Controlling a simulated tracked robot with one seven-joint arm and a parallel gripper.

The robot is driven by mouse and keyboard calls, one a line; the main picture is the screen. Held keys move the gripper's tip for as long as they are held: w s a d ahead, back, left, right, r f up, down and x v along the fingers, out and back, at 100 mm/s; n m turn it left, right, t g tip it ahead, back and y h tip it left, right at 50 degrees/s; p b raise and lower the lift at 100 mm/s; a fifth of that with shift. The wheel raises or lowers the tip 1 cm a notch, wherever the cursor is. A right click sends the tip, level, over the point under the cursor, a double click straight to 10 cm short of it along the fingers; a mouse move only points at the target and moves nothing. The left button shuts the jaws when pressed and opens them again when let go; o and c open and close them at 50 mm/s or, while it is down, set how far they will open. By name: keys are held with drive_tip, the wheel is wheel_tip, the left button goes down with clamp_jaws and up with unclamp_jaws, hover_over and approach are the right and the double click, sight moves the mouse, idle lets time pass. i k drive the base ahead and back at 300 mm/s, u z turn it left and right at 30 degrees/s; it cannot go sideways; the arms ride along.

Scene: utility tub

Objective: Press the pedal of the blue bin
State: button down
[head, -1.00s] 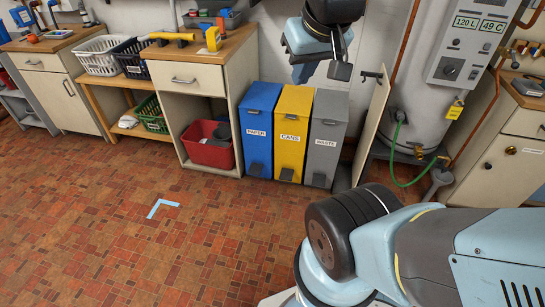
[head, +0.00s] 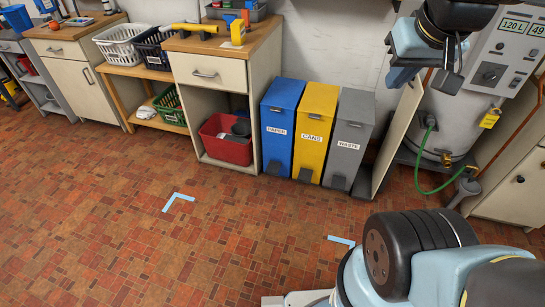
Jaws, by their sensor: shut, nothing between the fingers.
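The bin's lid looks closed. My gripper (head: 402,77) hangs at the top right, up and to the right of the blue bin, apart from it. Its fingers are shut and hold nothing visible.
The yellow CANS bin (head: 316,130) and grey WASTE bin (head: 350,140) stand to the right. A red tub (head: 225,148) sits in the cabinet's open bay. Blue corner marks (head: 178,201) lie on the floor. The tiled floor (head: 240,225) before the bins is clear.

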sight(274, 167)
drive_tip(key=z, duration=0.1)
drive_tip(key=i, duration=1)
drive_tip(key=u, duration=0.1)
